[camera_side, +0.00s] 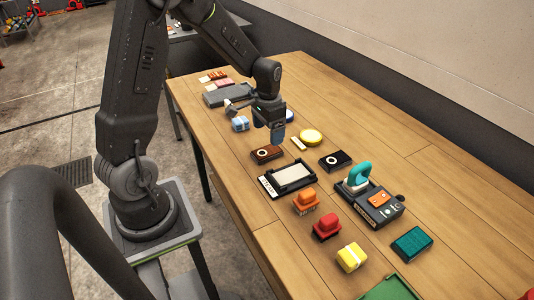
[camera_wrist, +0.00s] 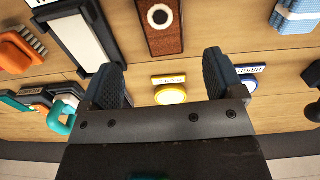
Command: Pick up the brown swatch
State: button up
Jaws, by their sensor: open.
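The brown swatch (camera_side: 265,156) is a flat brown block with a dark edge and a white ring, lying on the wooden table. In the wrist view the brown swatch (camera_wrist: 162,38) shows at the top centre, beyond the fingertips and between their lines. My gripper (camera_side: 277,138) hangs above the table, just beyond and slightly right of the swatch in the side view. In the wrist view my gripper (camera_wrist: 164,75) has its two fingers wide apart with nothing between them. The swatch is apart from the fingers.
A black tray with a pale pad (camera_side: 287,179) lies close in front of the swatch. A yellow disc (camera_side: 311,137), a black swatch (camera_side: 336,160) and a blue folded cloth (camera_side: 240,124) lie around it. Orange (camera_side: 305,202) and red (camera_side: 326,227) brushes stand nearer.

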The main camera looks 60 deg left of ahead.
aim_at(267, 151)
jog(key=f, duration=0.7)
jog(key=shift+a+f, duration=0.2)
jog(key=shift+f, duration=0.05)
jog(key=c, duration=1)
jog(key=shift+r, duration=0.1)
